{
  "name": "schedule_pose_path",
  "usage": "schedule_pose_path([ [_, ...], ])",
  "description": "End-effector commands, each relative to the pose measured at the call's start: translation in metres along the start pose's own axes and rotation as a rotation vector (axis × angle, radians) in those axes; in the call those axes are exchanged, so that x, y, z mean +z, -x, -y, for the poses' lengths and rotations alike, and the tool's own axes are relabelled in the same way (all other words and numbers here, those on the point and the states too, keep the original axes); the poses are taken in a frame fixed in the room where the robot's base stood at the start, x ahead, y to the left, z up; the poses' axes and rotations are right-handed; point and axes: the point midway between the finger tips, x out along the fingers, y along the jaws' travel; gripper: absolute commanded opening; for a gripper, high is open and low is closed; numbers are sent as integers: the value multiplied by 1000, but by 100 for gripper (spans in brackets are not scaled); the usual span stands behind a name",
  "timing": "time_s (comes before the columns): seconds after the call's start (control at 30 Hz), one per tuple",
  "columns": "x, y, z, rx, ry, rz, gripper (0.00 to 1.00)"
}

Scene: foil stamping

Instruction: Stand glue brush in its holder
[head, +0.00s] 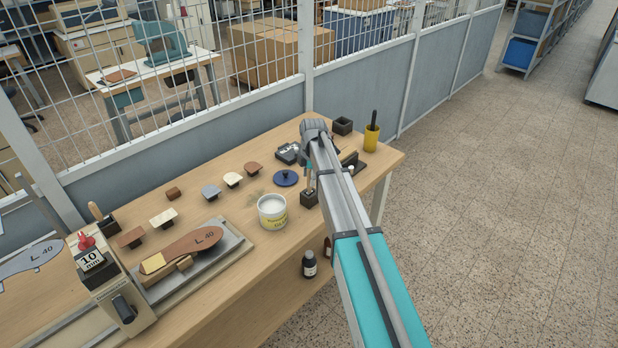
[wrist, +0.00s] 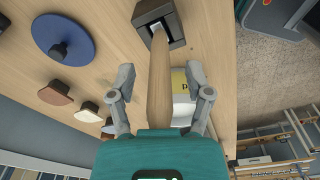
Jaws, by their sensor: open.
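The brush (wrist: 160,75) has a long wooden handle and a pale metal part at its far end. That end sits in the opening of a small dark block holder (wrist: 158,24), and the handle points up towards the wrist camera. The holder also shows in the head view (head: 309,198), where my arm hides most of the brush. My gripper (wrist: 160,84) is open, with one finger on each side of the handle and a visible gap on both sides. The bristles are hidden inside the holder.
A white glue tub (head: 272,212) with a yellow label stands beside the holder. A blue knobbed lid (head: 287,178) lies behind it. A yellow cup (head: 372,138) stands at the bench's right end. A mesh partition (head: 262,60) runs behind the bench.

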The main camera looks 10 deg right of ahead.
Motion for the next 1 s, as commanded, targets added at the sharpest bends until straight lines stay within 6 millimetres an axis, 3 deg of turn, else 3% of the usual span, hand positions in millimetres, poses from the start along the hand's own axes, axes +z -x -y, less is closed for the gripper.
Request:
schedule_pose_path([
  [0.27, -1, 13, 0, 0, 0, 0, 65],
  [1.0, -5, 74, 0, 0, 0, 0, 65],
])
